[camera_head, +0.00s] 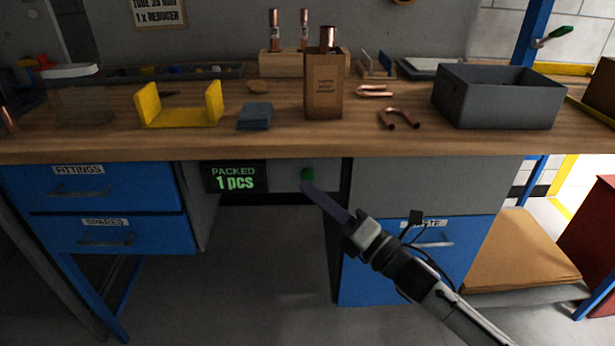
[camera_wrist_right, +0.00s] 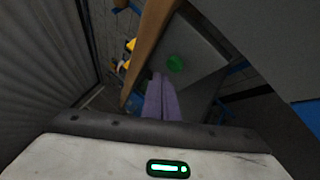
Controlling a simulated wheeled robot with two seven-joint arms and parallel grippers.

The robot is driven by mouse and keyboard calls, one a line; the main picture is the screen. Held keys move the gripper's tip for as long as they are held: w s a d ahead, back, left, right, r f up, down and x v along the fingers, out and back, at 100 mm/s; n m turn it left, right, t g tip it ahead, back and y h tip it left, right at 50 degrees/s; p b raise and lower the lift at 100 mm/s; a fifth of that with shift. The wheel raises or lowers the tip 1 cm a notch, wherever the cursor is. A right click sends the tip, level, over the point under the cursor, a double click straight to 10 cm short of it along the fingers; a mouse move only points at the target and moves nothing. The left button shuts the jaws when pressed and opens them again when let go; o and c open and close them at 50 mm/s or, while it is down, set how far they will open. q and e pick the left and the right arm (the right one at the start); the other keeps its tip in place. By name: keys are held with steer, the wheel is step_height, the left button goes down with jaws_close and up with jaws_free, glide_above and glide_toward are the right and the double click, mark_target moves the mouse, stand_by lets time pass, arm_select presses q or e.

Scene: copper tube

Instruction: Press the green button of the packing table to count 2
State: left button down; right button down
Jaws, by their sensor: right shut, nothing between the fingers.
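The green button (camera_head: 307,175) sits on a grey panel (camera_head: 322,180) under the packing table's (camera_head: 270,143) front edge. The display (camera_head: 235,178) left of it reads "PACKED 1 pcs". My right gripper (camera_head: 306,188) is shut and empty, with its fingertips just below the button in the head view. In the right wrist view the button (camera_wrist_right: 175,63) shows just beyond the fingertips (camera_wrist_right: 160,78). I cannot tell whether they touch it. My left gripper is not in view.
Blue drawers (camera_head: 105,190) are at the left, and a blue cabinet (camera_head: 385,270) stands behind my right arm. On the tabletop are a yellow holder (camera_head: 180,117), a brown box (camera_head: 323,88), a grey bin (camera_head: 497,97) and bent copper tubes (camera_head: 400,120). The space below the display is open.

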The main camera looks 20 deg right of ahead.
steer(key=s, duration=0.2)
steer(key=s+a+p, duration=0.1)
steer(key=s, duration=0.1)
steer(key=shift+s+a, duration=0.15)
steer(key=shift+s, duration=0.15)
stand_by(2.4)
steer(key=shift+s+a, duration=0.3)
steer(key=shift+s, duration=0.6)
steer(key=shift+s+a, duration=0.25)
steer(key=shift+s, duration=0.65)
steer(key=shift+w, duration=0.1)
steer(key=w+d+b, duration=0.1)
steer(key=w+d, duration=0.1)
steer(key=w, duration=0.6)
steer(key=shift+w+d, duration=0.15)
steer(key=shift+d, duration=0.05)
